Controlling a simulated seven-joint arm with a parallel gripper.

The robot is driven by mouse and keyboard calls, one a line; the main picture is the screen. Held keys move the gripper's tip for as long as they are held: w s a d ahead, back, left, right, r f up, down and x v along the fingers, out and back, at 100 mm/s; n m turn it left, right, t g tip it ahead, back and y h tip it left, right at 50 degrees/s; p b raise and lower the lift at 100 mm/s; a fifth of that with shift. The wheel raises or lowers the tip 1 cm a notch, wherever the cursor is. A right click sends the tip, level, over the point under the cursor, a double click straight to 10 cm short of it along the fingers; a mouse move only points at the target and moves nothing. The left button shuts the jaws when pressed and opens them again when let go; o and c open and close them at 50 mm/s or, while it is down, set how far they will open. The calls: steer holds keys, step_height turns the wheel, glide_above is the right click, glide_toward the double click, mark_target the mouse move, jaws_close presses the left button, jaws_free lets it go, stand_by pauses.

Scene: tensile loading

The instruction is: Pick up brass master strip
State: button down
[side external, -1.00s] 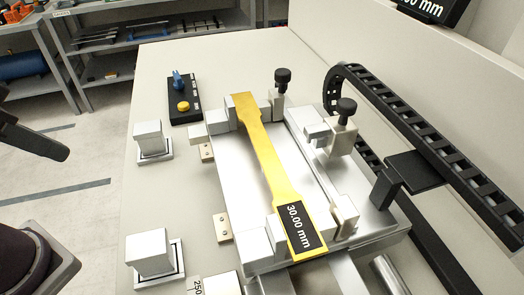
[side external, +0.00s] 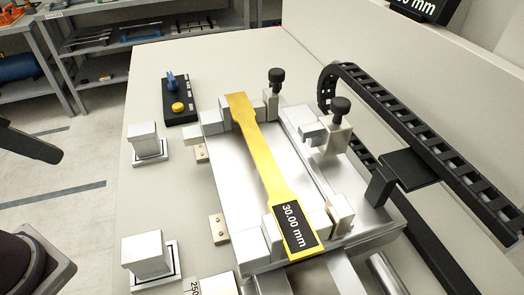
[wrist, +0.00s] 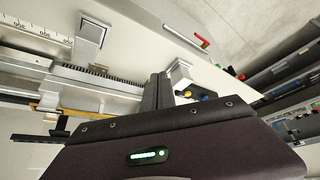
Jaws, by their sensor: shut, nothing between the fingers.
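The brass master strip (side external: 262,157) is a long yellow dog-bone bar with a black "30.00 mm" label at its near end. It lies lengthwise over the silver fixture (side external: 228,190), its ends between metal blocks. In the wrist view, a thin yellow edge that looks like the strip (wrist: 78,112) shows at the left, partly hidden by my gripper's dark body. My gripper (wrist: 158,78) is shut and empty, its fingers apart from the strip. In the side view only dark parts show at the left edge, and I cannot make out the fingertips there.
Two black-knobbed clamps (side external: 338,125) stand along the fixture's right side. A black cable chain (side external: 425,130) and rail lie further right. Two silver blocks on square bases (side external: 147,143) stand left of the fixture. A black control box (side external: 180,98) sits at the back left.

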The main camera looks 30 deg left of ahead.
steer(key=c, duration=1)
jaws_free()
steer(key=shift+c, duration=0.2)
steer(key=w+d+r+n+g, duration=0.2)
steer(key=w+d+r, duration=0.2)
steer(key=w+r, duration=0.3)
steer(key=n+y, duration=0.3)
steer(key=n, duration=0.4)
glide_toward(261, 151)
steer(key=shift+d+f, duration=0.3)
steer(key=shift+d, duration=0.1)
steer(key=x, duration=0.3)
steer(key=a+x, duration=0.1)
steer(key=x, duration=0.2)
steer(key=shift+w+f, duration=0.2)
